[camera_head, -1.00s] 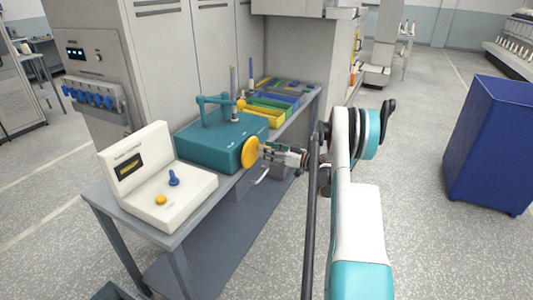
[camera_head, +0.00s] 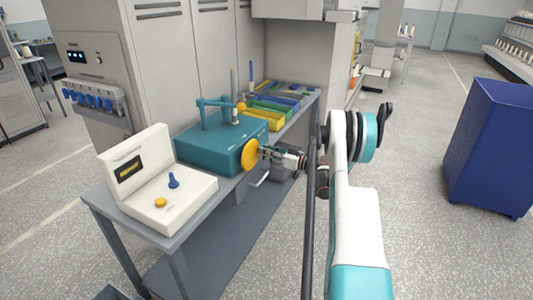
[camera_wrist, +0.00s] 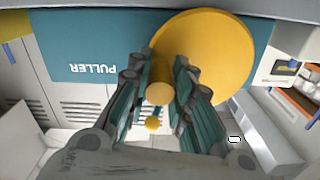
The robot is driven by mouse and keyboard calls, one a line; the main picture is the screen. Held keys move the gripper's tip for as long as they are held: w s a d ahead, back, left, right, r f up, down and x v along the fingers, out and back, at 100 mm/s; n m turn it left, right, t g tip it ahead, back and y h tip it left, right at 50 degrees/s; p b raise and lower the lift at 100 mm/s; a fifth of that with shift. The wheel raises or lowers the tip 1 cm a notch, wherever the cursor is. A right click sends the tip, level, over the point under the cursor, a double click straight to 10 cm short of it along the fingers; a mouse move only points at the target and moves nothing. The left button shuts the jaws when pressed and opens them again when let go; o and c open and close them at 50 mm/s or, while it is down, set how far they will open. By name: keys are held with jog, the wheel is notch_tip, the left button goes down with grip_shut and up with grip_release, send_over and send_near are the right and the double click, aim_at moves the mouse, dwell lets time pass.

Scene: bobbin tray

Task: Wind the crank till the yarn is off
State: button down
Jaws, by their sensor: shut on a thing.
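The teal puller box (camera_head: 222,145) stands on the grey bench, with a yellow crank disc (camera_head: 250,155) on its right side. The disc also shows large in the wrist view (camera_wrist: 217,55), beside the teal face with "PULLER" on it. My gripper (camera_head: 268,152) is at the disc. In the wrist view its fingers (camera_wrist: 160,92) are shut around the yellow crank knob (camera_wrist: 160,90).
A white control box (camera_head: 150,185) with a small display, a blue lever and a yellow button stands at the bench's near end. Coloured trays (camera_head: 268,115) lie behind the puller. A blue cabinet (camera_head: 490,145) stands at the right, with open floor between.

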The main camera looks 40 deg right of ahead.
aim_at(253, 165)
jog(key=m, duration=0.1)
jog(key=f+m, duration=0.1)
jog(key=m, duration=0.1)
jog(key=shift+a+f, duration=0.1)
jog(key=shift+f, duration=0.15)
jog(key=f+m, duration=0.1)
jog(key=m, duration=0.1)
jog(key=a+m, duration=0.1)
jog(key=m, duration=0.2)
jog(key=s+a+f+m, duration=0.1)
jog(key=m, duration=0.2)
jog(key=shift+f, duration=0.35)
jog(key=m, duration=0.2)
jog(key=a+m, duration=0.1)
jog(key=m, duration=0.1)
jog(key=a+m, duration=0.1)
jog(key=m, duration=0.1)
jog(key=shift+s+f, duration=0.35)
jog(key=shift+s, duration=0.05)
jog(key=shift+s+a+r+m, duration=0.15)
jog(key=shift+a+m, duration=0.2)
jog(key=shift+m, duration=0.5)
jog(key=shift+s+a+f+m, duration=0.1)
jog(key=shift+a+m, duration=0.2)
jog(key=shift+m, duration=0.5)
jog(key=shift+s+a+r+m, duration=0.15)
jog(key=shift+a+m, duration=0.2)
jog(key=shift+m, duration=0.5)
jog(key=c, duration=1.4)
grip_release()
